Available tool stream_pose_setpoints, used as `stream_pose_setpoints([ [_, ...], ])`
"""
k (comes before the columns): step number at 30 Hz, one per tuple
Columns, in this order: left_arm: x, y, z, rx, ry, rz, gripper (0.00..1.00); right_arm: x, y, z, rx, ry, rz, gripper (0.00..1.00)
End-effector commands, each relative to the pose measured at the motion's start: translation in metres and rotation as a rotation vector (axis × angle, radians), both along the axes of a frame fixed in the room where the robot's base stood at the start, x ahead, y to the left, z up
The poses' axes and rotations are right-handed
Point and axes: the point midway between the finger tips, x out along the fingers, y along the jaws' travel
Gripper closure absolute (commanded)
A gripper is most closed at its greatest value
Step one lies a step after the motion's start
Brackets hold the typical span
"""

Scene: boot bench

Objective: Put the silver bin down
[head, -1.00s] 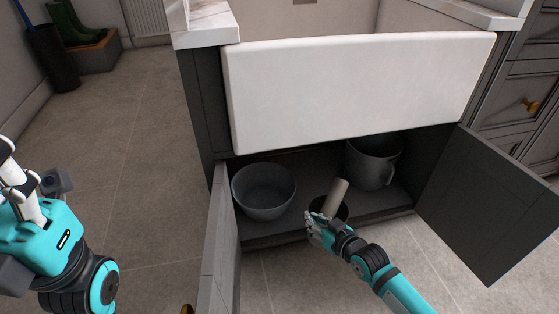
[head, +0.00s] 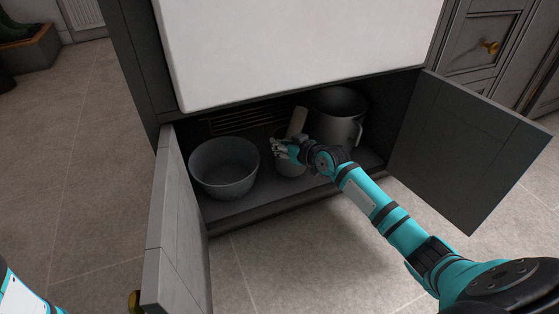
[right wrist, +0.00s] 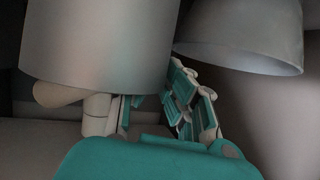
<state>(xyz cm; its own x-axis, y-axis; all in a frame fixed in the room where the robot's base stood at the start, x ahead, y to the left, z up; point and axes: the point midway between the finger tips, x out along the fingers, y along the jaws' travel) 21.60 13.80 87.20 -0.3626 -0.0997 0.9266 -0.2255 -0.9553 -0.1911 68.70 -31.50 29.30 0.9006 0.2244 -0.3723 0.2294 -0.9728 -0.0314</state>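The silver bin (head: 291,166) is a small grey cylinder inside the open low cabinet, between a wide grey bowl and a grey pot. A pale rod (head: 297,122) stands up, tilted, at the bin. My right gripper (head: 283,147) is at the bin's top and appears shut on it. In the right wrist view the silver bin (right wrist: 100,45) looms large at upper left, with my right gripper's (right wrist: 150,105) fingers beside and below it. I cannot tell whether the bin touches the cabinet floor. My left gripper is out of view; only a bit of its arm shows.
The grey bowl (head: 224,168) stands left of the bin, and the grey pot (head: 338,122) with a handle stands close on its right. The open doors (head: 180,230) and (head: 470,150) flank the cabinet. A white sink front (head: 300,50) hangs above. The cabinet floor's front strip (head: 250,203) is bare.

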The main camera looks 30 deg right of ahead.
Motion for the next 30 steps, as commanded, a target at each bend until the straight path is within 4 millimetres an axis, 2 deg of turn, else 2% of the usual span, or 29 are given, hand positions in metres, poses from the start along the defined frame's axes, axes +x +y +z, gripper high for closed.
stream_pose_setpoints([
  [9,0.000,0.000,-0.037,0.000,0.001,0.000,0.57,0.000,0.000,-0.036,0.000,-0.003,-0.001,1.00],
  [20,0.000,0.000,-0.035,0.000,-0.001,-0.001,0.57,0.000,0.000,-0.036,-0.001,-0.002,-0.001,1.00],
  [26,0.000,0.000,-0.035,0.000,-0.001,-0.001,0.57,0.000,0.000,-0.037,0.000,0.001,0.000,0.73],
  [30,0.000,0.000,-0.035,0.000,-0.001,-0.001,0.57,0.000,0.000,-0.037,0.000,0.001,0.000,0.71],
])
